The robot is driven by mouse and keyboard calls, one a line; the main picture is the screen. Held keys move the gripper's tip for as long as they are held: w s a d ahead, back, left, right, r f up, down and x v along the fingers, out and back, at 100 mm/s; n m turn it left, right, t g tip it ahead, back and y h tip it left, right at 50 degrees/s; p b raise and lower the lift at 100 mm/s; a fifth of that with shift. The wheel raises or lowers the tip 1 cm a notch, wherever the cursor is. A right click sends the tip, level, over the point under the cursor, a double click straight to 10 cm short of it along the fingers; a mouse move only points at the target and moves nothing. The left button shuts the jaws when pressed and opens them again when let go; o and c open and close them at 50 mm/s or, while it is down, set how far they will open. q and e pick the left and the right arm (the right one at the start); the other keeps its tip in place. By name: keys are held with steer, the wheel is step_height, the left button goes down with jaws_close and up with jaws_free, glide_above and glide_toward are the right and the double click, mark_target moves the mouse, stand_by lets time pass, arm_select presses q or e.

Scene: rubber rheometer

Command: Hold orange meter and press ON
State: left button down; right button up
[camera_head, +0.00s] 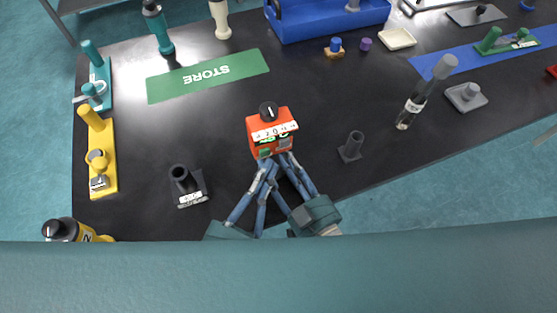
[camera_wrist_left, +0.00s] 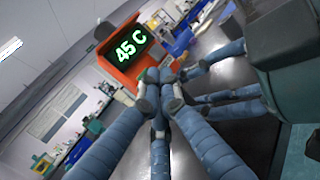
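The orange meter (camera_head: 259,131) is upright near the front middle of the black table, with a black knob (camera_head: 268,110) on top. In the left wrist view the meter (camera_wrist_left: 122,67) shows a lit green "45 C" display (camera_wrist_left: 131,46). My left gripper (camera_head: 268,168) reaches in from the front; its fingertips (camera_wrist_left: 158,82) come together at the meter's lower edge and appear shut on it. My right gripper (camera_head: 281,168) is close beside the left one, its blue fingers spread apart, one tip near the meter. It also shows at the right in the wrist view (camera_wrist_left: 188,88). The exact contacts are partly hidden.
A green STORE mat (camera_head: 165,88) lies behind the meter. A dark grey holder (camera_head: 187,185) stands left, a smaller one (camera_head: 351,147) right. A blue tray (camera_head: 310,28) is at the back.

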arm_select(q)
steer(key=shift+s, duration=0.1)
steer(key=shift+s+d, duration=0.3)
steer(key=shift+s, duration=0.65)
steer(key=shift+s+d, duration=0.35)
steer(key=shift+s, duration=0.55)
steer(key=shift+s+d, duration=0.3)
steer(key=shift+s, duration=0.65)
arm_select(e)
steer(key=o, duration=1.4)
steer(key=shift+f, duration=0.1)
